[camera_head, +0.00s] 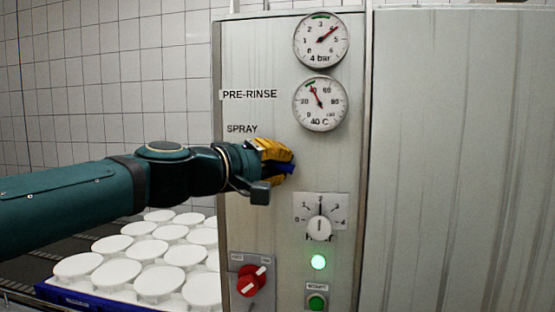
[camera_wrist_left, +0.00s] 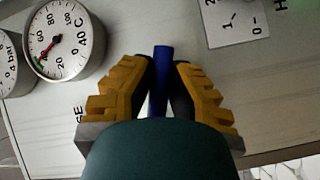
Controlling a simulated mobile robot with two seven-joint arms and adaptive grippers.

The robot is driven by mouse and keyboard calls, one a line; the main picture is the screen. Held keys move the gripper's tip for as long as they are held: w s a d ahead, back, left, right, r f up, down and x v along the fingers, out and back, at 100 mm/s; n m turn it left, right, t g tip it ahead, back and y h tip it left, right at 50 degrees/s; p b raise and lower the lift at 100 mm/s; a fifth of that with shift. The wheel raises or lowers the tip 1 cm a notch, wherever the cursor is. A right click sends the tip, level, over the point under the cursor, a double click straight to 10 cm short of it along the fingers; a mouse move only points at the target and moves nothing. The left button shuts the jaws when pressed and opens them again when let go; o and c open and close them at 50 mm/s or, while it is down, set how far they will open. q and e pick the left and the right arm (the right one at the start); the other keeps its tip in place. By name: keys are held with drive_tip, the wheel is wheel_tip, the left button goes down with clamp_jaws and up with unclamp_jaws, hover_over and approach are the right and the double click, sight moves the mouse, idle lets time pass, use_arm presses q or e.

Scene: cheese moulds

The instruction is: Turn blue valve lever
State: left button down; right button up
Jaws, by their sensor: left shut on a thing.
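The blue valve lever (camera_head: 286,168) is on the metal panel, below and right of the "SPRAY" label. My left gripper (camera_head: 284,158) reaches in from the left with its yellow fingers at the lever. In the left wrist view the blue lever (camera_wrist_left: 160,72) stands between the two yellow-and-black fingers (camera_wrist_left: 163,75), which are shut on it. Its free end shows past the fingertips. The lever's mount is hidden behind the gripper. My right gripper is in neither view.
Two gauges, pressure (camera_head: 320,40) and temperature (camera_head: 320,104), sit above right. A dial (camera_head: 319,228), lit green lamp (camera_head: 318,262), green button (camera_head: 317,301) and red switch (camera_head: 250,281) are below. White moulds (camera_head: 160,279) stand in a blue crate (camera_head: 62,296) at lower left.

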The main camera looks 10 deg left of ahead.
use_arm(q)
drive_tip(key=shift+f, duration=0.1)
drive_tip(key=c, duration=0.9)
unclamp_jaws()
drive_tip(key=shift+w+d, duration=0.1)
drive_tip(key=shift+w, duration=0.05)
drive_tip(key=v, duration=1.2)
drive_tip(key=shift+f, duration=0.1)
